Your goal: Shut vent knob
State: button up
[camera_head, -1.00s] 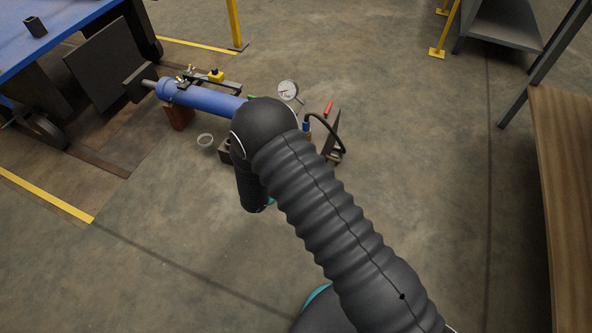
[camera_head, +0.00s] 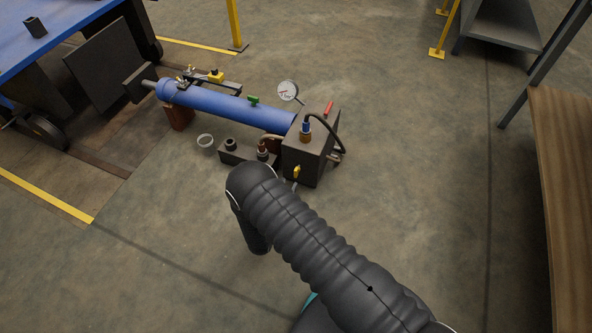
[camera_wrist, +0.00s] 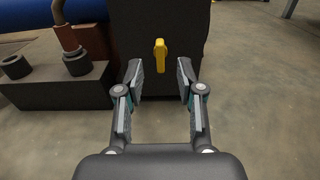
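A yellow knob (camera_head: 296,172), which looks like the vent knob, is on the front face of a dark block (camera_head: 310,160). In the wrist view the yellow knob (camera_wrist: 160,55) hangs with its narrow part pointing down. My gripper (camera_wrist: 159,80) is open and empty, with one finger on each side of the knob's line. The fingertips appear short of the knob and do not touch it. In the head view my arm hides the gripper.
A gauge (camera_head: 288,90) stands behind. A dark fitting block (camera_wrist: 50,88) is left of the gripper. Open floor lies to the right.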

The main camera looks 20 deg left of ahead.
aim_at(295, 172)
jog(key=w, duration=0.8)
jog(key=shift+d, duration=0.35)
grip_shut()
